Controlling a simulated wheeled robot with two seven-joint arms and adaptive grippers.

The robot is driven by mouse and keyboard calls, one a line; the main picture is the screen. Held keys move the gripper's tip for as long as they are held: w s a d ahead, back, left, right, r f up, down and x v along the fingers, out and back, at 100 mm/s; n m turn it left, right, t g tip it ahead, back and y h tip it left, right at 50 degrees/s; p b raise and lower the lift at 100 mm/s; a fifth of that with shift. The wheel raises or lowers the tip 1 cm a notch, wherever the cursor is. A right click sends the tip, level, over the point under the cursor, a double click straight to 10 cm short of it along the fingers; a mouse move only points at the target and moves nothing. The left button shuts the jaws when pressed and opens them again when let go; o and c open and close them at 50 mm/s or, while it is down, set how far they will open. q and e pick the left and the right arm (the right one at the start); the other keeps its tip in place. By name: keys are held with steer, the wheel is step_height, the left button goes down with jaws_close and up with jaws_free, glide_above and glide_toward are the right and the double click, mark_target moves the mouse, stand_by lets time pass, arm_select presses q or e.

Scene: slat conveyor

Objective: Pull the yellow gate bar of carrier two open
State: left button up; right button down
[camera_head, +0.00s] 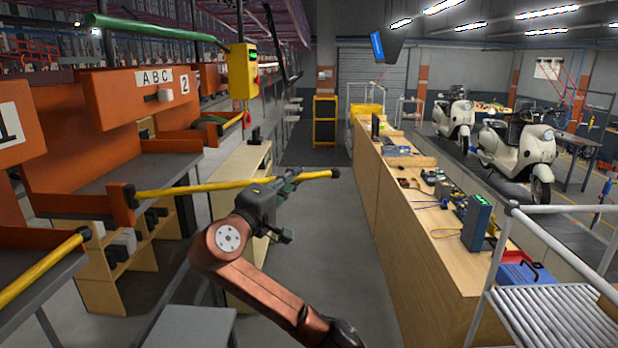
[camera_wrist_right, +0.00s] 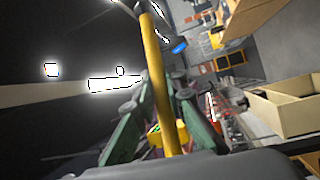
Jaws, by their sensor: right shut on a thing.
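Carrier two is the orange one with the "ABC" and "2" plates (camera_head: 140,92) at the left in the head view. Its yellow gate bar (camera_head: 190,188) runs from an orange post at its front, out to the right over the aisle, ending in a dark tip. My right gripper (camera_head: 288,184) is shut on the gate bar, nearer the free end than the post. In the right wrist view the bar (camera_wrist_right: 155,70) passes between my two green fingers (camera_wrist_right: 160,105). Part of the bar is hidden behind the gripper. My left gripper is not in view.
Carrier one (camera_head: 15,130) and another yellow bar (camera_head: 45,268) are at the left edge. A yellow control box (camera_head: 242,72) hangs above. A long wooden counter (camera_head: 430,260) stands right of the open aisle floor (camera_head: 325,240). A roller table (camera_head: 555,325) is at the lower right.

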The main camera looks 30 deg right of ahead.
steer(key=shift+s+a+g+h, duration=0.15)
steer(key=shift+s+a+g, duration=0.05)
steer(key=shift+s, duration=0.3)
steer(key=shift+s+a+g+h, duration=0.15)
steer(key=shift+s+a+g, duration=0.05)
steer(key=shift+s, duration=0.25)
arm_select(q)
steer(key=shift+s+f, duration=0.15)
arm_select(e)
steer(key=shift+s+m, duration=0.2)
steer(key=shift+m, duration=0.1)
steer(key=c, duration=2)
jaws_free()
steer(key=shift+w, duration=0.15)
steer(key=shift+o, duration=0.3)
steer(key=shift+d, duration=0.1)
steer(key=shift+s+a, duration=0.2)
steer(key=shift+a, duration=0.15)
steer(key=v, duration=1.1)
steer(key=shift+a, duration=0.2)
